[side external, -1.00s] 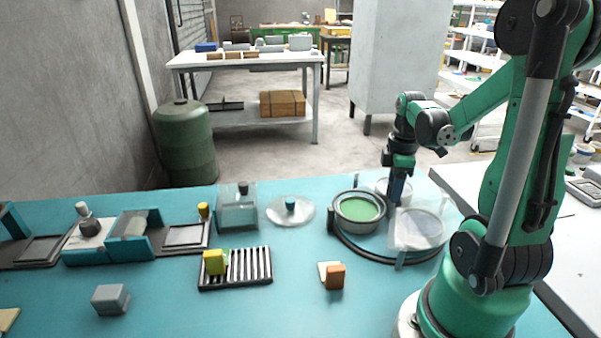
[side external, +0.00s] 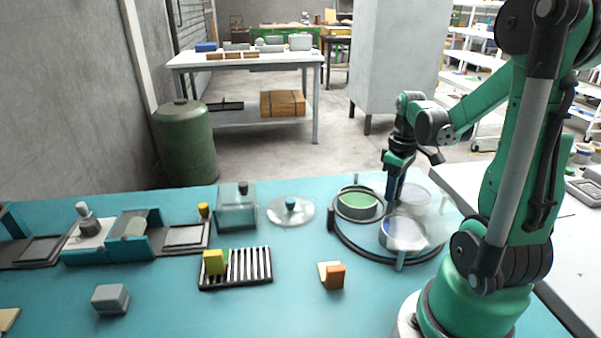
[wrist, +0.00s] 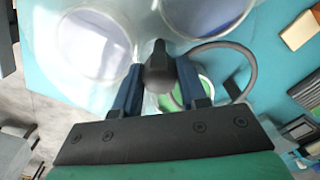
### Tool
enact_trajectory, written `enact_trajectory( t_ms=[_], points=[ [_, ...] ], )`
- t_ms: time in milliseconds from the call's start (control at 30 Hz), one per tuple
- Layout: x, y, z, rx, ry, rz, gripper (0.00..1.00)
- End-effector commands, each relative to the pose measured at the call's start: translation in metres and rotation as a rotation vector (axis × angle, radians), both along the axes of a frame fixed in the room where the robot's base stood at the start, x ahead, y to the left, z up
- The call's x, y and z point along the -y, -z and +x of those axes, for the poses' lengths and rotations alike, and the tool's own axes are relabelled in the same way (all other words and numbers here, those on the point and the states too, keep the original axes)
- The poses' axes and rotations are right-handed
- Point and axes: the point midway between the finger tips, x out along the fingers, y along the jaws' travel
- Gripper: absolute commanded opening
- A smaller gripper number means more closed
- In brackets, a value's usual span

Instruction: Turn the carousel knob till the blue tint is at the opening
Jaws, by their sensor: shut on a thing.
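The carousel (side external: 372,252) is a round dark-rimmed turntable under a clear cover. My gripper (side external: 393,197) reaches down at its centre; in the wrist view its fingers (wrist: 160,72) are shut on the dark knob (wrist: 158,70). The green pot (side external: 357,201) is at the left, beside the dark ring of the opening (wrist: 252,72); in the wrist view the ring shows part green, part bare table. The blue pot (side external: 402,234) is at the front, under the cover; it appears as the top pot (wrist: 205,12) in the wrist view. A pale pot (wrist: 95,45) is at the back right.
An orange block (side external: 335,277) and a slotted rack (side external: 250,268) lie in front-left. Bare teal table lies between them.

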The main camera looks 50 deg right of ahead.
Motion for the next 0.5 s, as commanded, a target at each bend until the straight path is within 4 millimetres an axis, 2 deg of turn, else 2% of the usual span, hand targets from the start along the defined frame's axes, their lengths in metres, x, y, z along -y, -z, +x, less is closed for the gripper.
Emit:
enact_trajectory(
  t_ms=[500],
  points=[
    [0.0000, -0.0001, -0.0004, -0.002, 0.491, 0.000, 0.00]
  ],
)
